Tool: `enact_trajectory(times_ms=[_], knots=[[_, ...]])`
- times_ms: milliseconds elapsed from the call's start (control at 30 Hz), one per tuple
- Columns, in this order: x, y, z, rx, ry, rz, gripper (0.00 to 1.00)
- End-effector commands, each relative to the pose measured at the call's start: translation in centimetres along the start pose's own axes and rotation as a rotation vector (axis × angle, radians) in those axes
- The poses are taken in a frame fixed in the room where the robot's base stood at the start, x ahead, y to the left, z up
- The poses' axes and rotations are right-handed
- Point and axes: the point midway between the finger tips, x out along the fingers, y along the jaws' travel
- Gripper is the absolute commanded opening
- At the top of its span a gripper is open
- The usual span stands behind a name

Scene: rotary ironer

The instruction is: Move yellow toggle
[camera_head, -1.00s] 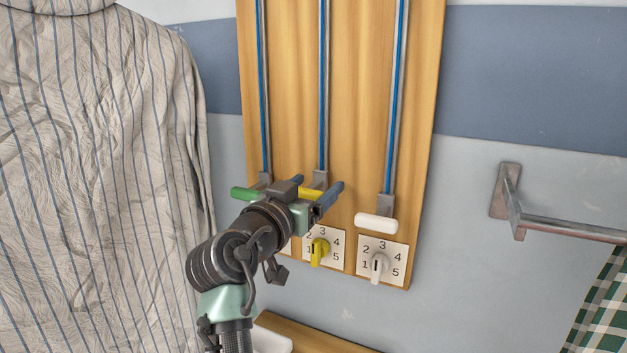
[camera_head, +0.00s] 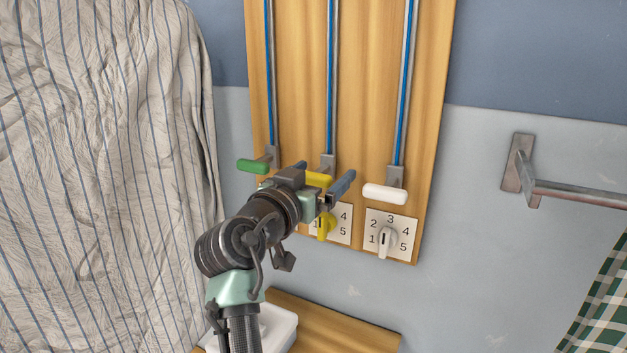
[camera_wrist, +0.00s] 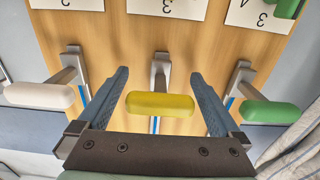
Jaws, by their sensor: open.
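The yellow toggle (camera_wrist: 160,104) is a rounded bar on a grey metal stem, centred in the wrist view. In the head view the yellow toggle (camera_head: 318,180) is partly hidden by my gripper, at the bottom of the middle blue-lined track. My gripper (camera_wrist: 158,84) is open, with one blue finger on each side of the toggle and a gap at both ends. In the head view my gripper (camera_head: 322,181) is at the wooden panel. A yellow knob (camera_head: 326,226) on a numbered plate is just below, partly covered by my arm.
A green toggle (camera_head: 252,166) is to the left and a white toggle (camera_head: 385,194) to the right on the wooden panel (camera_head: 365,80). A white knob (camera_head: 386,240) is below. A striped cloth (camera_head: 110,170) hangs left; a metal rail (camera_head: 575,192) is right.

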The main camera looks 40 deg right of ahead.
Motion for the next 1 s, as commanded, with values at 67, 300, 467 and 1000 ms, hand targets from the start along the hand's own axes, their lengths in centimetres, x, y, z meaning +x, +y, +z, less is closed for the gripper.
enact_trajectory(times_ms=[67, 300, 467, 1000], knots=[[-0.6, -0.1, 0.0, 0.000, 0.002, -0.002, 1.00], [-5.0, -0.2, 0.2, 0.001, 0.002, -0.005, 1.00], [-8.7, -0.2, 0.2, -0.001, 0.000, -0.005, 1.00], [-12.9, 0.0, 0.1, -0.002, -0.003, 0.000, 1.00]])
